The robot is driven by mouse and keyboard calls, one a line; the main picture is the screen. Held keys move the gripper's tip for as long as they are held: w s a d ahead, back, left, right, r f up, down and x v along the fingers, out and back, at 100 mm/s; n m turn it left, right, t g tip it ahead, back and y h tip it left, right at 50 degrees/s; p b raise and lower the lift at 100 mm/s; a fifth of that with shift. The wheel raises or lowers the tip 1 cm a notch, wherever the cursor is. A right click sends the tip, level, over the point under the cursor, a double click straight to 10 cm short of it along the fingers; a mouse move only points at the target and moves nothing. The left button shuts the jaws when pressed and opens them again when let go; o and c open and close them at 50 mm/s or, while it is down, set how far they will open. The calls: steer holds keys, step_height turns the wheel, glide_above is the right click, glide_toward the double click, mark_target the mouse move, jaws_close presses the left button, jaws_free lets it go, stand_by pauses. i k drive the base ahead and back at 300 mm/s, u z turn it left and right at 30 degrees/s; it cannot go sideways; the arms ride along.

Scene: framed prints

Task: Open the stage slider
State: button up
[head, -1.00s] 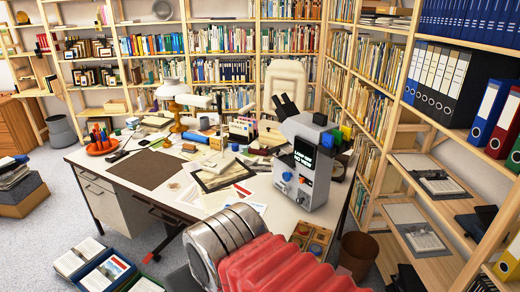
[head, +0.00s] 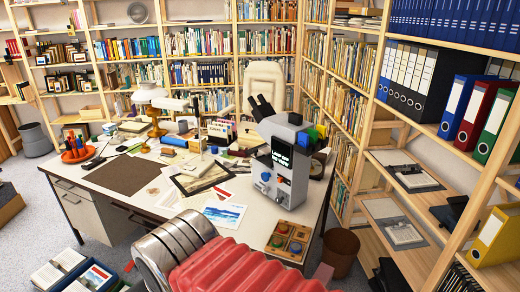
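A grey microscope-like device (head: 285,158) stands upright at the right end of the white desk (head: 100,190). It has dark eyepieces on top and a dark front panel with white lettering. Blue and orange-red knobs show on its front, and green and blue blocks on its upper right side. I cannot make out a stage slider on it at this distance. My gripper is not in view.
A wooden tray (head: 290,240) with small round pieces lies at the desk's near right corner. A brown bin (head: 341,250) stands right of the desk. Tall bookshelves (head: 345,110) line the back and right. A cream chair (head: 264,85) stands behind the desk. Papers and books crowd the desktop.

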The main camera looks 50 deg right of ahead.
mark_target(265, 151)
steer(key=z, duration=0.05)
steer(key=i, duration=1)
steer(key=u, duration=0.05)
